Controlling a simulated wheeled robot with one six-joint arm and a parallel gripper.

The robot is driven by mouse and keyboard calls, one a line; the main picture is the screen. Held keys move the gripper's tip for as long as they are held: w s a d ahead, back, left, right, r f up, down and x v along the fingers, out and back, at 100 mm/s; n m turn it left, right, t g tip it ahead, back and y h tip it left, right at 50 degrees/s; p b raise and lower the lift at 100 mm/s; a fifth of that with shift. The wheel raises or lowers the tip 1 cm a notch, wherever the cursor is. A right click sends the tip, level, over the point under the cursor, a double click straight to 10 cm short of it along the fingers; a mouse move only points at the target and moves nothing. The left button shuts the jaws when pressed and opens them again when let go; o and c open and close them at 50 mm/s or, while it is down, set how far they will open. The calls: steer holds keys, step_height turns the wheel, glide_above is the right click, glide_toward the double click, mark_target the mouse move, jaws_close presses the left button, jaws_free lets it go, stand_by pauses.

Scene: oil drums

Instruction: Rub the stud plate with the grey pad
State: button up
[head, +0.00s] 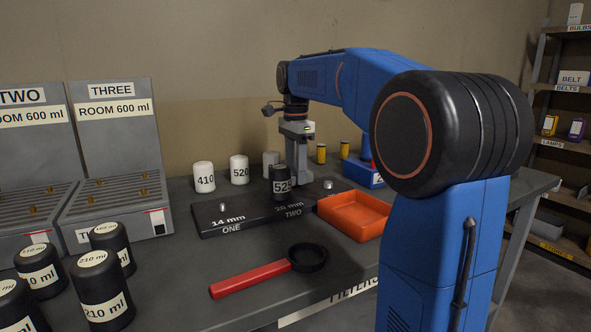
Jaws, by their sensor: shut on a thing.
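The stud plate (255,217) is a long dark slab on the bench, marked 14 mm ONE and 20 mm TWO. A small metal stud (222,207) stands bare at its left part. A black canister (281,182) marked 525 stands upright on the plate at TWO. My gripper (301,184) points down close behind and right of this canister, low over the plate. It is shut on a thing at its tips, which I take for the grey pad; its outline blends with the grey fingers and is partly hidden. No grey pad shows elsewhere.
An orange tray (356,222) stands right of the plate. A red-handled ring tool (250,280) lies in front. White cans (204,177) stand behind. Black canisters (103,293) stand front left, by grey racks (118,215).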

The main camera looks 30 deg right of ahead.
mark_target(308, 195)
steer(key=shift+f, duration=0.5)
steer(key=shift+s+r, duration=0.1)
steer(key=shift+s, duration=1.75)
steer(key=shift+s+f, duration=0.2)
steer(key=shift+s, duration=3.65)
steer(key=shift+w, duration=0.15)
steer(key=shift+w+r, duration=0.15)
steer(key=shift+w, duration=1.7)
